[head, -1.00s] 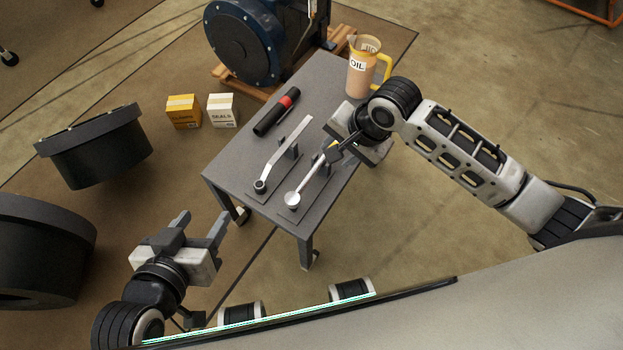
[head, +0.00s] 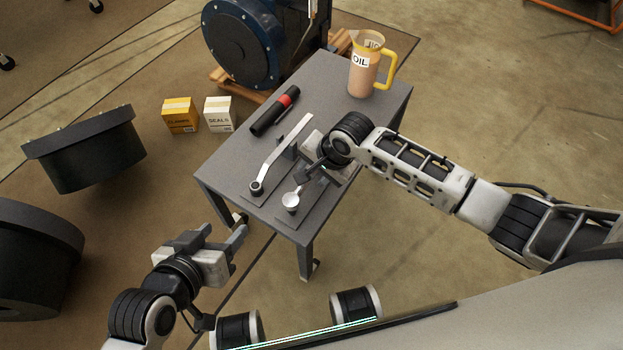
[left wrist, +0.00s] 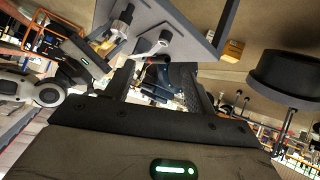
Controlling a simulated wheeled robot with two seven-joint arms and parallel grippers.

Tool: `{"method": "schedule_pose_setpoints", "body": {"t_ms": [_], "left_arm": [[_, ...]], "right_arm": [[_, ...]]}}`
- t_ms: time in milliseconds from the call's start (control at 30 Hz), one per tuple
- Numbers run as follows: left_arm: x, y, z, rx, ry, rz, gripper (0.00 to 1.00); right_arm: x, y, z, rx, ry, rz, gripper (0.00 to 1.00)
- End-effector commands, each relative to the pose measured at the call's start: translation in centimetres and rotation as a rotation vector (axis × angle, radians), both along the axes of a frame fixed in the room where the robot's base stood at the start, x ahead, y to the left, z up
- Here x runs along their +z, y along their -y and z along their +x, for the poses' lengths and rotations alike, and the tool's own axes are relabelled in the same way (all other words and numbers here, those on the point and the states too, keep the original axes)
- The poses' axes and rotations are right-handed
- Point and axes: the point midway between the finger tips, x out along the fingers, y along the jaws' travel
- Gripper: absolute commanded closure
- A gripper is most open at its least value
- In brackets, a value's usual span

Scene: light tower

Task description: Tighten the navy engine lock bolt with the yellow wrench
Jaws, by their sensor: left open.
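The navy engine (head: 240,48) stands on a wooden pallet behind the table; I cannot make out its lock bolt. Two wrenches lie on dark holders on the grey table (head: 232,165). The left wrench (head: 272,158) has a long silver handle and a dark ring end. The right wrench (head: 290,201) shows a round pale end; its handle is mostly hidden by my right gripper (head: 312,168), and no yellow shows on it now. That gripper is over the handle; its fingers are unclear. My left gripper (head: 222,236) is open and empty, left of the table's front corner; its fingers also show in the left wrist view (left wrist: 155,82).
A yellow box (head: 180,116) and a white box (head: 217,115) are on the floor at left. Large black round parts (head: 88,150) are further left.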

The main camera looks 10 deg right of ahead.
Motion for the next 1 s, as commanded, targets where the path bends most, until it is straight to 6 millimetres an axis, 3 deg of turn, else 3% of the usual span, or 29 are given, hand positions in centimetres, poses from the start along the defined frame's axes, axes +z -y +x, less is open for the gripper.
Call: {"method": "schedule_pose_setpoints", "body": {"t_ms": [133, 267, 400, 767, 1000], "left_arm": [[1.8, 0.2, 0.5, -0.002, 0.054, -0.016, 0.45], [1.9, 0.3, 0.3, -0.004, 0.053, -0.018, 0.45], [1.4, 0.3, 0.0, -0.004, 0.041, -0.016, 0.45], [1.3, 0.2, -0.2, -0.004, 0.033, -0.013, 0.45], [1.5, -0.1, -0.4, -0.004, 0.011, 0.001, 0.45]], "right_arm": [[-0.4, -0.1, 0.1, 0.000, 0.000, 0.000, 0.60], [-0.3, -0.1, 0.1, 0.000, 0.000, 0.000, 0.60], [-0.3, -0.1, 0.1, 0.000, 0.000, 0.000, 0.99], [0.0, -0.1, 0.2, 0.000, 0.003, 0.001, 1.00], [2.1, -0.2, 0.2, 0.001, 0.004, 0.003, 1.00]]}}
